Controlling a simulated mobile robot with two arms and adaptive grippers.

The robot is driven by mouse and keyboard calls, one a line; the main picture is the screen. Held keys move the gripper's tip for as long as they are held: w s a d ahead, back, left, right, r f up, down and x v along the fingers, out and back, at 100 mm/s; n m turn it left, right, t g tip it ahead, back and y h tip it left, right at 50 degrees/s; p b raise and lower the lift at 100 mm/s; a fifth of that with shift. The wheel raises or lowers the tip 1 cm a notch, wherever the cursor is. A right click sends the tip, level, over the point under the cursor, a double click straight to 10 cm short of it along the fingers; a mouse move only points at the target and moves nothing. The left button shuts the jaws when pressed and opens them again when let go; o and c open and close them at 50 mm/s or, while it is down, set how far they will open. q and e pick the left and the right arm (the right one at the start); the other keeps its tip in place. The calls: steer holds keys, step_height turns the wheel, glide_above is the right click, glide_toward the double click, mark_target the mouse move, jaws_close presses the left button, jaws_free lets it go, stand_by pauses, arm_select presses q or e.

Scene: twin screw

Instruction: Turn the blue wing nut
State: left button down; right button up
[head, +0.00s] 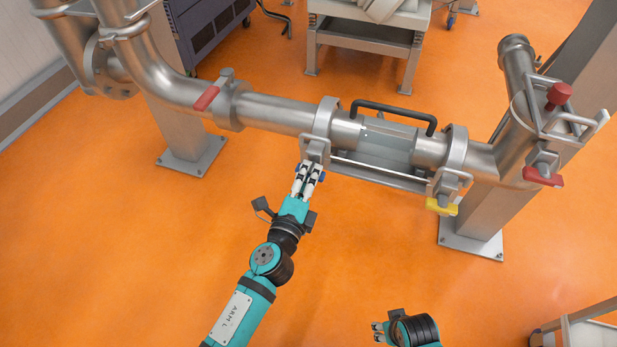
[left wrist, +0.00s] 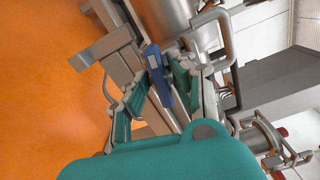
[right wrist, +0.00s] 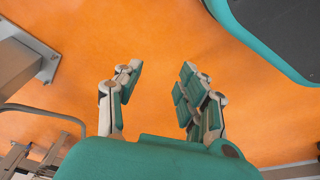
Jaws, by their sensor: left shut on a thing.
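The blue wing nut (left wrist: 158,75) sits between the fingers of my left gripper (left wrist: 152,84) in the left wrist view, its long side lying along the gap. In the head view my left gripper (head: 309,172) is at the clamp (head: 317,148) on the left end of the clear pipe section, and only small bits of blue show around its fingertips. It is shut on the nut. My right gripper (head: 377,331) is low in the head view, far from the pipe. In the right wrist view its fingers (right wrist: 158,82) stand apart with nothing between them.
A yellow wing nut (head: 441,207) hangs under the right clamp. Red wing nuts are on the left pipe (head: 206,98) and right pipe (head: 543,177). A black handle (head: 394,108) arches above the clear section. Orange floor (head: 150,240) is open in front.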

arm_select(q)
steer(key=shift+n, duration=0.9)
arm_select(e)
steer(key=shift+w+r, duration=0.25)
steer(key=shift+r, duration=0.45)
arm_select(q)
steer(key=shift+r, duration=0.1)
arm_select(e)
steer(key=shift+r, duration=0.1)
arm_select(q)
steer(key=c, duration=1.3)
jaws_free()
steer(key=shift+s+a, duration=0.1)
steer(key=shift+s, duration=0.1)
steer(key=v, duration=1.1)
steer(key=shift+s+a, duration=0.1)
steer(key=shift+s, duration=0.15)
